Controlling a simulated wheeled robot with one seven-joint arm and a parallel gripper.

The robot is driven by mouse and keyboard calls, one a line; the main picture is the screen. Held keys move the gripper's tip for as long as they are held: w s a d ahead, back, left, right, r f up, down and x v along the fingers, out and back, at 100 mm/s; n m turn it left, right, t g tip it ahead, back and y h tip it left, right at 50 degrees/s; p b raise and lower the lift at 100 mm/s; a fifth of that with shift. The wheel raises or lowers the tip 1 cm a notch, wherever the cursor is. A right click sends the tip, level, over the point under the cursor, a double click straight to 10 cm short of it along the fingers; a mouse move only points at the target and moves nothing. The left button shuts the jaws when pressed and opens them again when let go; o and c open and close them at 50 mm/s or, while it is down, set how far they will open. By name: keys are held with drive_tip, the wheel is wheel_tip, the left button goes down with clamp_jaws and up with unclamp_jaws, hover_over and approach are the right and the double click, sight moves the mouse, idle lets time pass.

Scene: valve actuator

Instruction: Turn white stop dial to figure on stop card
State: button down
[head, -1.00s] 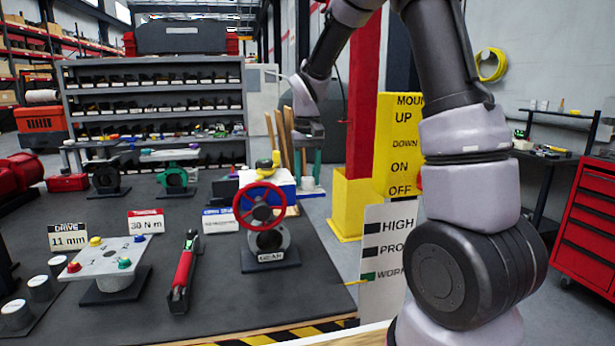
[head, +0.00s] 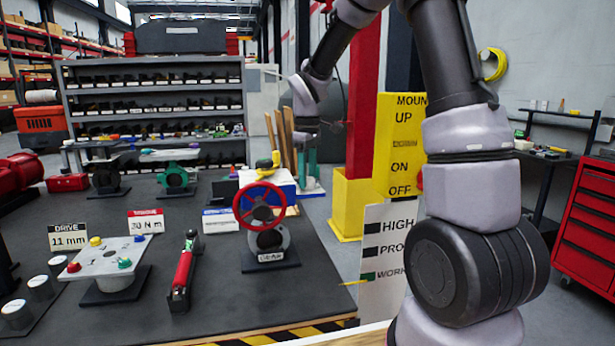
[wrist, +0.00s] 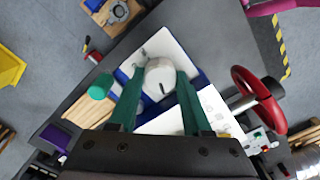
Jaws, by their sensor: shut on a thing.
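The white stop dial (wrist: 160,76) shows in the wrist view, with a dark mark on its face, on a white plate (wrist: 170,42) with a blue body beneath. My gripper (wrist: 158,84) has its two green fingers on either side of the dial, shut on it. In the head view my gripper (head: 309,172) is at the far side of the bench, right of the blue and white housing (head: 268,182), and the dial is hard to make out. A card with a blue header (head: 220,220) stands left of the red handwheel (head: 260,206); its text is too small to read.
The red handwheel also shows close on the right in the wrist view (wrist: 258,98). A green knob (wrist: 101,87) is left of my fingers. On the bench are a torque wrench (head: 183,272), a drive card (head: 68,237) and a button panel (head: 108,258). A yellow post (head: 350,205) stands right.

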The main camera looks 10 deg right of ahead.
sight(308, 178)
drive_tip(key=shift+r+n, duration=0.1)
drive_tip(key=shift+n, duration=0.4)
drive_tip(key=shift+c, duration=1.7)
unclamp_jaws()
wheel_tip(308, 178, up, 11)
